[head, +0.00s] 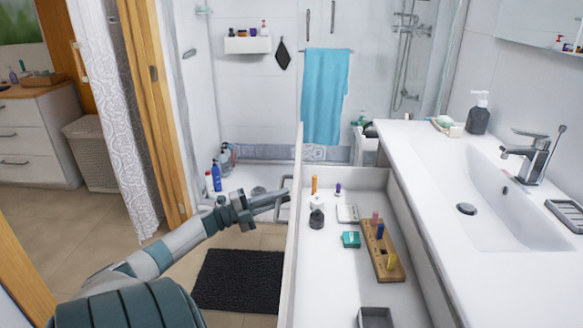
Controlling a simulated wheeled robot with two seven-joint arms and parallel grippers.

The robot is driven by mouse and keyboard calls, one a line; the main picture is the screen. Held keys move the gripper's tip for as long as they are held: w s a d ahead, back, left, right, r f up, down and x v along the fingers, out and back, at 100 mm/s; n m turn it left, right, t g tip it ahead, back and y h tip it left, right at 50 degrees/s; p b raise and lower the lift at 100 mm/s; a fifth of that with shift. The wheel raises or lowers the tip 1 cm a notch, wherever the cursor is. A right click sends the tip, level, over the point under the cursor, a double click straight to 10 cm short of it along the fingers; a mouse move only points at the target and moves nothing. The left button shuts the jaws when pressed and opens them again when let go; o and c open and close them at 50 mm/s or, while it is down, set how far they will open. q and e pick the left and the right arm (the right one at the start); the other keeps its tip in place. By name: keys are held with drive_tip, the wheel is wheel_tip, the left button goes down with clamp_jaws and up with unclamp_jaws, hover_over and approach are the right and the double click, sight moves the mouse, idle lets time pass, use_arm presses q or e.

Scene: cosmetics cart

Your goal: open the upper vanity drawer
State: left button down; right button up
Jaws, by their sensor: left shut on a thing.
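The upper vanity drawer (334,262) stands pulled out from under the white counter, and its inside shows from above. Its white front panel (294,240) faces left, seen nearly edge-on. A grey bar handle (283,206) sits on the outer face of that panel. My left gripper (279,198) comes in from the left and is shut on the handle; its fingertips meet the bar just outside the front panel. My right gripper is out of view.
The drawer holds a wooden lipstick stand (383,255), a small dark bottle (317,216), a teal box (351,239) and a grey tray (375,318). The white counter with basin (480,210) is right. A black mat (238,280) lies on the floor left of the drawer.

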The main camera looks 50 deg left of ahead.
use_arm(q)
drive_tip(key=shift+s+a, duration=0.3)
drive_tip(key=shift+s, duration=0.1)
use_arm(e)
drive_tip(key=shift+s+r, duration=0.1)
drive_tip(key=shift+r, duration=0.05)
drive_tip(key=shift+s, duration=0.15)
use_arm(q)
drive_tip(key=c, duration=2)
unclamp_jaws()
drive_tip(key=shift+c, duration=0.2)
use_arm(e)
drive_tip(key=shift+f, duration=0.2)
use_arm(q)
drive_tip(key=b+v, duration=0.1)
drive_tip(key=v, duration=1.6)
drive_tip(key=shift+s+b, duration=0.2)
drive_tip(key=shift+b, duration=0.2)
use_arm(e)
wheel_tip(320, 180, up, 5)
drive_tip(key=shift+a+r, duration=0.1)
use_arm(q)
drive_tip(key=shift+f, duration=0.2)
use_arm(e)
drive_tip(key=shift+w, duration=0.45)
